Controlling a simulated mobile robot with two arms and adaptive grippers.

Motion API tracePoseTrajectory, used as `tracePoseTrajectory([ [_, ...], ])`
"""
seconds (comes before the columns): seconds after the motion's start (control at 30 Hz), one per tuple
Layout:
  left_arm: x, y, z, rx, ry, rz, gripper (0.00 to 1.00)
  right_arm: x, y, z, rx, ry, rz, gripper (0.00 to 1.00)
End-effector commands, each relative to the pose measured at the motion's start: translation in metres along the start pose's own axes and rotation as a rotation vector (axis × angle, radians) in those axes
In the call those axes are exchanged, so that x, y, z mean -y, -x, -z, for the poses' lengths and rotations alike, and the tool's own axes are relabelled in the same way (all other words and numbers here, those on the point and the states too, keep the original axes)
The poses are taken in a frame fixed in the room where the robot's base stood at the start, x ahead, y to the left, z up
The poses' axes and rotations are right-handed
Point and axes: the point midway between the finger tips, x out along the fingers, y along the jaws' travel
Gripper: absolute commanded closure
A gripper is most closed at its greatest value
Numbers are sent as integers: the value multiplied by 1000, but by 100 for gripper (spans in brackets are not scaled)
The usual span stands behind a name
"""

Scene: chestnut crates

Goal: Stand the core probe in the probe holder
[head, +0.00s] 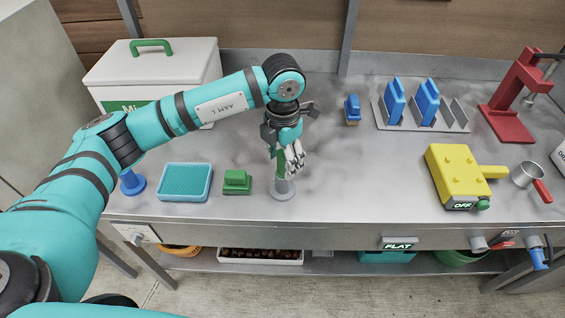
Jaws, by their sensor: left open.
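The probe holder (283,189) is a short grey cup on a round foot near the table's front edge. The core probe (279,164) shows as a narrow green piece, roughly upright, directly above the holder's mouth. Its lower end appears to be in the holder, but how deep I cannot tell. My left gripper (294,160) is open, with its pale fingers pointing down just beside the green piece and partly covering it. Whether a finger touches it is not clear. My right gripper is out of view.
A blue tray (185,182) and a green block (237,181) lie left of the holder. A blue-topped brush (352,109) and a rack (421,113) stand behind to the right. A yellow box (457,173) is at right. The table middle is clear.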

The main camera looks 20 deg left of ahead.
Motion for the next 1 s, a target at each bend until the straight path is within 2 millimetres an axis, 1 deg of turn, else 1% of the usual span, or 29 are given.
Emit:
tracePoseTrajectory([
  [0.03, -1, 12, -1, 5, -1, -3, 44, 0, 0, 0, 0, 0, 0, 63],
  [0.2, 0, 50, -1, 5, -1, -3, 44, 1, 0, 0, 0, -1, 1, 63],
  [0.3, 0, 69, -1, 5, -1, -2, 44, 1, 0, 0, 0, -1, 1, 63],
  [0.4, 0, 84, 0, 3, -1, -1, 44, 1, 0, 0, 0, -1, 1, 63],
  [0.5, 0, 93, 0, 2, -1, -1, 44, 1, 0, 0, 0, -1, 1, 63],
  [0.6, 0, 98, 0, 1, -1, -1, 44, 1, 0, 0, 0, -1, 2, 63],
  [1.0, 0, 98, 0, 1, -1, 0, 44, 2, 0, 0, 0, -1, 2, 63],
])
